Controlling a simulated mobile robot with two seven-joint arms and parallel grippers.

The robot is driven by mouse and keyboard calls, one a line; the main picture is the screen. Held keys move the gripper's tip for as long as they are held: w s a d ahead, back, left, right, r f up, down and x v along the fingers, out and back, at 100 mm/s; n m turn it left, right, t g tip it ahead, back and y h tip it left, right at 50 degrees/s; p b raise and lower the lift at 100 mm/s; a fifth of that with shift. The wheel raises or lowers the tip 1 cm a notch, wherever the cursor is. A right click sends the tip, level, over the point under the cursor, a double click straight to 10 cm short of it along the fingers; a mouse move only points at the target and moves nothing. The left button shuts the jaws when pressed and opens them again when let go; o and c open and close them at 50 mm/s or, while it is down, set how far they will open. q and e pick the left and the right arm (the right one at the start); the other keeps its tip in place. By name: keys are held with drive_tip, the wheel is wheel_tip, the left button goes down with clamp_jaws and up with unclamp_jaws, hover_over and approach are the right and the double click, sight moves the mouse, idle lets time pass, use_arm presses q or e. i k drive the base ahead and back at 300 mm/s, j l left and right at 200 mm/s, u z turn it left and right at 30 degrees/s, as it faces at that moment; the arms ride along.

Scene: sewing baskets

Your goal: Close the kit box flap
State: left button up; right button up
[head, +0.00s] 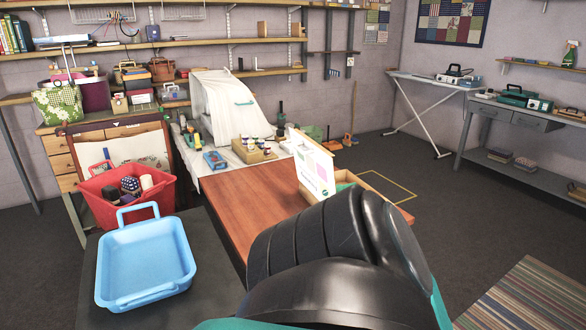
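The kit box (388,189) lies at the right end of the wooden table, with light wooden edges and a green inside partly showing. Its flap (315,167) appears as a pale printed panel standing up at the box's left side, so the box is open. A large black and teal link of my own arm fills the bottom middle and hides the near part of the box. Neither gripper is visible in this view.
The brown tabletop (247,200) is clear left of the box. A wooden block with jars (254,152) and a white-draped thing (228,103) stand behind. A blue tray (146,262) and red basket (122,212) are at the left. Dark floor is open at right.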

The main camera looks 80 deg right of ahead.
sight(314, 163)
drive_tip(key=z, duration=1.55)
